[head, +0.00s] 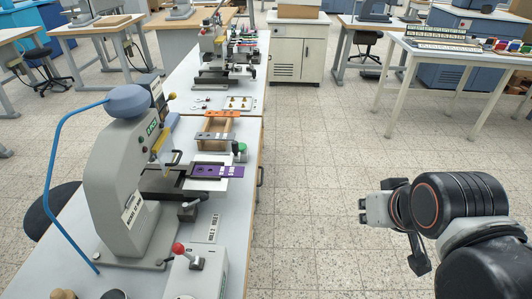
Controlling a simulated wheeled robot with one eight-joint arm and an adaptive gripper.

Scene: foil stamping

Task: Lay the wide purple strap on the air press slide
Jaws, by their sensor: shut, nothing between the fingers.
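The wide purple strap (229,171), with light marks on it, lies flat beside the air press (119,160) on the left workbench. Its left part appears to be over the dark slide (165,184) in front of the press; from this view I cannot tell how fully it rests there. My gripper (364,209) is shut and empty at the right, over the open floor. It points left and is well apart from the strap and the bench.
A wooden rack (212,126) with an orange strap (222,114) and a grey strap (216,138) stands behind the slide. A control box with a red knob (178,248) is at the front. Tiled floor (310,180) is clear between bench and gripper.

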